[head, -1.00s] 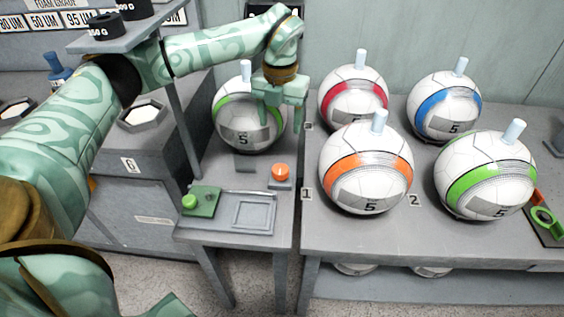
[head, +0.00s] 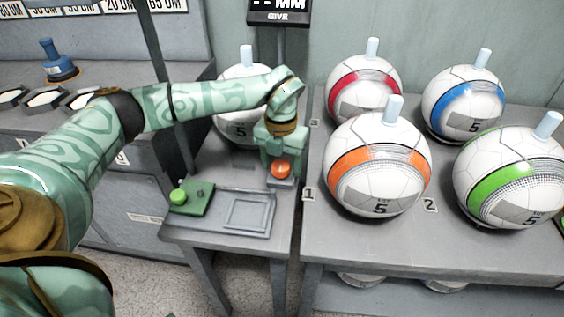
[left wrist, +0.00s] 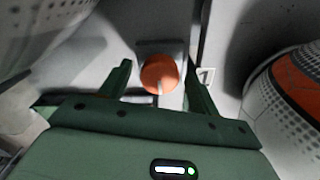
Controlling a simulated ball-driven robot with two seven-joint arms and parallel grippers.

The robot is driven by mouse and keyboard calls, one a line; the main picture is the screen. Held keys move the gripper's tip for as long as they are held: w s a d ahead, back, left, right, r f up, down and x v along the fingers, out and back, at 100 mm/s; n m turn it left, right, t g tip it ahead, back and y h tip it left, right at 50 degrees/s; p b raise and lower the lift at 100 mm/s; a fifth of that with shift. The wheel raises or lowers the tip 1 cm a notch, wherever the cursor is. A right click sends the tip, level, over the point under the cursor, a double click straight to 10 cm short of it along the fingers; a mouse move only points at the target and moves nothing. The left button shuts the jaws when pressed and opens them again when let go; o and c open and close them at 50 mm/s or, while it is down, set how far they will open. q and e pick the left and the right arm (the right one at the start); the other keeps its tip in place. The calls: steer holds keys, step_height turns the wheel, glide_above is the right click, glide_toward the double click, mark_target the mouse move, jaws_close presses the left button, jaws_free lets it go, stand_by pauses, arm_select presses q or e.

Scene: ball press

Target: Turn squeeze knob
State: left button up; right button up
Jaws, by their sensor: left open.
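The squeeze knob is an orange round knob (head: 281,169) on a small grey base on the press table. It also shows in the left wrist view (left wrist: 159,74), with a pale mark on its near side. My left gripper (head: 281,163) is open at the knob. In the left wrist view its two green fingers (left wrist: 158,82) stand to the left and right of the knob, with a gap on each side. A ball (head: 232,129) sits at the back of the press table, partly hidden by my left arm. My right gripper is not in view.
A green block with a green button (head: 178,196) and a grey tray (head: 230,209) lie at the table's front. To the right, balls with orange (head: 376,165), red (head: 363,83), blue (head: 465,103) and green (head: 508,177) bands stand on another table. A "GIVE" display (head: 278,12) hangs behind.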

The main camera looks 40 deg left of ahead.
arm_select(q)
steer(key=shift+c, duration=0.3)
steer(key=c, duration=0.9)
steer(key=shift+r+m+p, duration=0.15)
steer(key=shift+m+p, duration=0.25)
steer(key=shift+p, duration=0.2)
steer(key=shift+r+m+p, duration=0.15)
steer(key=shift+m+p, duration=0.45)
steer(key=shift+p, duration=0.2)
steer(key=m+p, duration=0.2)
steer(key=shift+m+p, duration=0.3)
steer(key=shift+p, duration=0.1)
steer(key=m+p, duration=0.3)
steer(key=m, duration=0.1)
steer(key=shift+m, duration=0.3)
steer(key=shift+m+p, duration=0.85)
steer(key=shift+m, duration=0.35)
steer(key=shift+f+m+p, duration=0.25)
steer(key=shift+m+p, duration=0.15)
steer(key=shift+m, duration=0.7)
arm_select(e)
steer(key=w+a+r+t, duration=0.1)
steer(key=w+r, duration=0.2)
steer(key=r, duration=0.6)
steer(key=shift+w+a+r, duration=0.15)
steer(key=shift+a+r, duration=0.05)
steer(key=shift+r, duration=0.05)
